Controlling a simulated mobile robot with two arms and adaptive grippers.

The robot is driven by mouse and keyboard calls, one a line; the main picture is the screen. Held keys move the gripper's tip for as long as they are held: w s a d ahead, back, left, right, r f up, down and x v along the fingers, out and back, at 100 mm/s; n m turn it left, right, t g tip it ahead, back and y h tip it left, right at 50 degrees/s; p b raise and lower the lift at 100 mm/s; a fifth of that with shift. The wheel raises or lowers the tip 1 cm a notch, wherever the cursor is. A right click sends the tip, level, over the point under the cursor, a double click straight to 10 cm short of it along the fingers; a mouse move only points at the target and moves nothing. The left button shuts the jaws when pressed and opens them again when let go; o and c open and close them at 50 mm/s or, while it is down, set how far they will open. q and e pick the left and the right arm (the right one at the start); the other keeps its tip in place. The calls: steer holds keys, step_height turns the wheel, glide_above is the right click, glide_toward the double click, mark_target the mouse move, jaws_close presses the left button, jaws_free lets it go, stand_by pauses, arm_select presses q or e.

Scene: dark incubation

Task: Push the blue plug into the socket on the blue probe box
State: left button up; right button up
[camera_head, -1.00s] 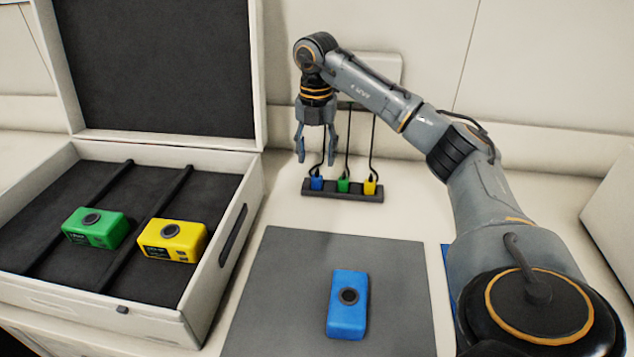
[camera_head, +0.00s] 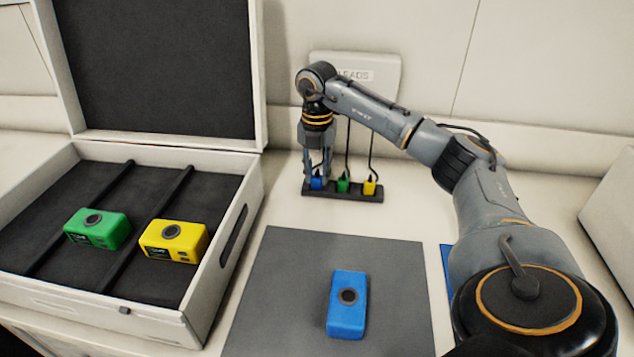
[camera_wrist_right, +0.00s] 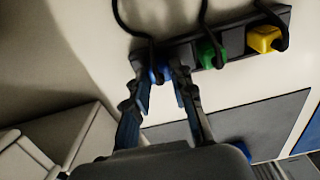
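The blue plug (camera_head: 317,183) stands in the left place of a dark rack, its black lead running up the wall. It also shows in the right wrist view (camera_wrist_right: 160,74). My right gripper (camera_head: 317,180) points down at it, with one finger on each side. In the wrist view the fingers (camera_wrist_right: 161,80) look apart, with small gaps beside the plug. The blue probe box (camera_head: 346,318) lies on a grey mat (camera_head: 275,290), its round dark socket (camera_head: 348,296) facing up. My left gripper is not in view.
The dark rack (camera_head: 330,196) also holds a green plug (camera_head: 343,186) and a yellow plug (camera_head: 369,187). An open case (camera_head: 150,313) at left holds a green box (camera_head: 97,230) and a yellow box (camera_head: 173,241). The mat around the blue box is clear.

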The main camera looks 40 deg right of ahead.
jaws_close()
steer(key=shift+r, duration=0.65)
steer(key=s+a+r, duration=0.5)
steer(key=a+r, duration=0.6)
steer(key=a, duration=0.2)
steer(key=shift+s+r, duration=0.15)
steer(key=shift+r, duration=0.2)
steer(key=shift+p, duration=0.3)
